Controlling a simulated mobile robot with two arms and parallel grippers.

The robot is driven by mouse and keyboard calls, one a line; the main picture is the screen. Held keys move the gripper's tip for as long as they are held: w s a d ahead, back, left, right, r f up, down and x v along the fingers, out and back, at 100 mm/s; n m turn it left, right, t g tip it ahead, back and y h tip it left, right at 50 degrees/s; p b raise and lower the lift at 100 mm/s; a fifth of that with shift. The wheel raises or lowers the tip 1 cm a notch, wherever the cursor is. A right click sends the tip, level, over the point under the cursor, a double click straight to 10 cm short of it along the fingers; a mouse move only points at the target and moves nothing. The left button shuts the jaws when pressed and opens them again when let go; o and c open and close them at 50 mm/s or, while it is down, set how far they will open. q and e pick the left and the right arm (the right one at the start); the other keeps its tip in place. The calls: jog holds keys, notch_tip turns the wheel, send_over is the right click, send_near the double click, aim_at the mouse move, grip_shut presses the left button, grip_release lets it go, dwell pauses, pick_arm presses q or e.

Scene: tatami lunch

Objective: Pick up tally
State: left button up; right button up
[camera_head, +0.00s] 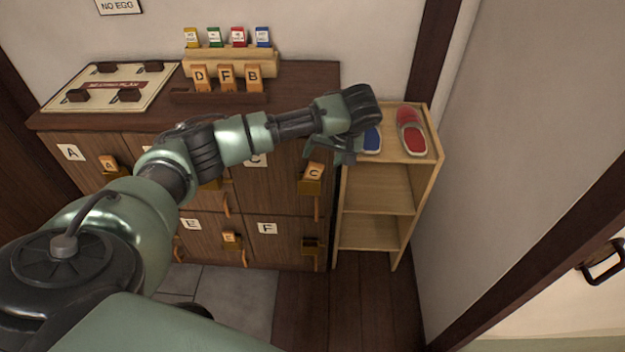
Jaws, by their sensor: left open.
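Wooden tallies marked D (199,77), F (226,77) and B (253,77) stand in a row on the cabinet top. A tally marked C (315,171) sits in the lock of a locker door, and a tally marked A (108,163) sits in another. A smaller tally (230,238) shows in a lower door beside the E label. My left gripper (338,152) is open, just above and right of the C tally, with nothing seen between its fingers. My arm hides part of the middle doors. My right gripper is not in view.
A light wooden shelf (378,190) stands right of the lockers, with a red slipper (411,135) and a partly hidden blue slipper (372,140) on top. A seating plan board (112,86) and several coloured cards lie on or above the cabinet (310,85).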

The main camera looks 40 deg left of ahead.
aim_at(317, 164)
pick_arm(q)
jog(key=p+x, duration=0.1)
jog(key=x, duration=0.6)
jog(key=shift+w+f, duration=0.2)
jog(key=shift+f, duration=0.05)
grip_shut()
